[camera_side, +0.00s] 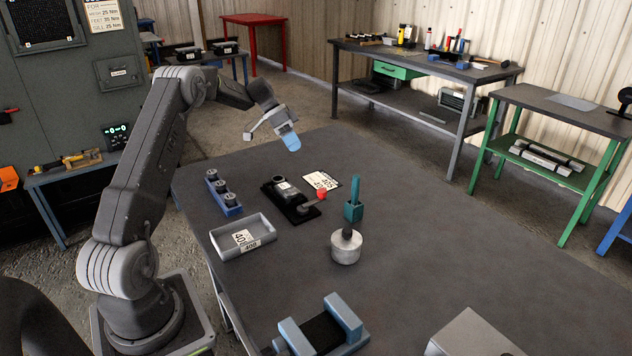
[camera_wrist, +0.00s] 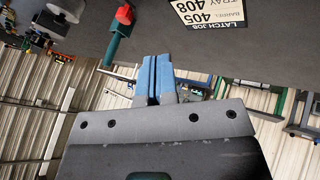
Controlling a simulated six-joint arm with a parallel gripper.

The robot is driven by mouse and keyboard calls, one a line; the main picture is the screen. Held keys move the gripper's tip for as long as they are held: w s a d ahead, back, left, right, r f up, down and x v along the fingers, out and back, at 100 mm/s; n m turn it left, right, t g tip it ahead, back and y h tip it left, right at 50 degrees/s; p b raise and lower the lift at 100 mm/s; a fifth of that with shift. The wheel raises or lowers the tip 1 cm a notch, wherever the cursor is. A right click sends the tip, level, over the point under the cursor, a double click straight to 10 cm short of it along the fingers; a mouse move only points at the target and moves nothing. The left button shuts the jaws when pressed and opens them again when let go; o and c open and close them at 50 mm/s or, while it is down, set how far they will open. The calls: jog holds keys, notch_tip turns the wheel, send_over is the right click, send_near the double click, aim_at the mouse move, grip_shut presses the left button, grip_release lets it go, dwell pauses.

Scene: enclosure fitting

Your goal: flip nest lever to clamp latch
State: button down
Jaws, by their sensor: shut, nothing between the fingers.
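The black nest (camera_side: 291,203) sits on the grey table, with a dark part (camera_side: 284,187) bearing a pale label on it. Its lever ends in a red knob (camera_side: 320,194), which sticks out to the right of the nest, low over the table.
A printed card (camera_side: 321,180) lies behind the lever. A blue rack (camera_side: 228,208) and grey tray (camera_side: 262,240) are to the left. A blue fixture (camera_side: 345,318) stands in front.

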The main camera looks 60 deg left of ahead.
aim_at(312, 201)
jog(key=x, duration=0.9)
jog(key=shift+d+f, duration=0.15)
jog(key=d, duration=0.3)
jog(key=shift+s+f, duration=0.2)
jog(key=shift+s, duration=0.05)
jog(key=shift+s+d, duration=0.15)
jog(key=shift+d, duration=0.45)
